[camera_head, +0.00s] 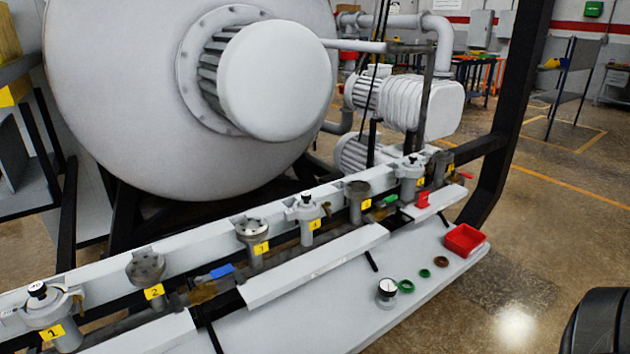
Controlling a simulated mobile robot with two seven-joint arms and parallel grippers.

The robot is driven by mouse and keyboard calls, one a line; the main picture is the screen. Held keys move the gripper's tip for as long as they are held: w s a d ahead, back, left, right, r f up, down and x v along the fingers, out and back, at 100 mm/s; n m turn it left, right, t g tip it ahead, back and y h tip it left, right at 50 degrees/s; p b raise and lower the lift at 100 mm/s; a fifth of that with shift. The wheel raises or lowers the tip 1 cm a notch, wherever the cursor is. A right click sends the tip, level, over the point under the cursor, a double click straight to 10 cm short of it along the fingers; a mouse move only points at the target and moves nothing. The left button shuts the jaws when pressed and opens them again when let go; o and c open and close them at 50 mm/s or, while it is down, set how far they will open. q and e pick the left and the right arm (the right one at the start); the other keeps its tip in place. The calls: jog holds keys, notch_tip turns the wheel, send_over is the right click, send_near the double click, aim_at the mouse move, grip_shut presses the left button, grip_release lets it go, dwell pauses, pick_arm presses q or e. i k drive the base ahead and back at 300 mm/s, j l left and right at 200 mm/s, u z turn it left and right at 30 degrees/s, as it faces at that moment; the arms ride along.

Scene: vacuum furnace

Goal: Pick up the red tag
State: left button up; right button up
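A small red piece (423,200), which looks like the red tag, sits upright at the left end of a short white cover plate (440,203) near the far end of the manifold. It is small in the picture, so its exact shape is hard to tell. A red open tray (464,240) lies on the white shelf to its lower right. Neither of my grippers shows in this view. A dark rounded part cuts into the lower right corner; I cannot tell what it is.
Several numbered valves line the white rail, one with a blue handle (222,271) and one with a green handle (390,199). A gauge (387,290), green rings (406,286) and a brown ring (441,262) lie on the shelf (330,320). A black frame post (510,100) stands behind the tray.

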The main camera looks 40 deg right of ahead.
aim_at(423, 203)
jog(key=z, duration=1.9)
jog(key=i+l+u, duration=0.1)
jog(key=u, duration=0.3)
jog(key=i+l+u, duration=0.1)
jog(key=u, duration=0.35)
jog(key=l+u, duration=0.25)
jog(key=u, duration=0.15)
jog(key=i+l+u, duration=0.2)
jog(key=l, duration=0.25)
jog(key=l+u, duration=0.2)
jog(key=l, duration=0.25)
jog(key=l+u, duration=0.1)
jog(key=l, duration=1.35)
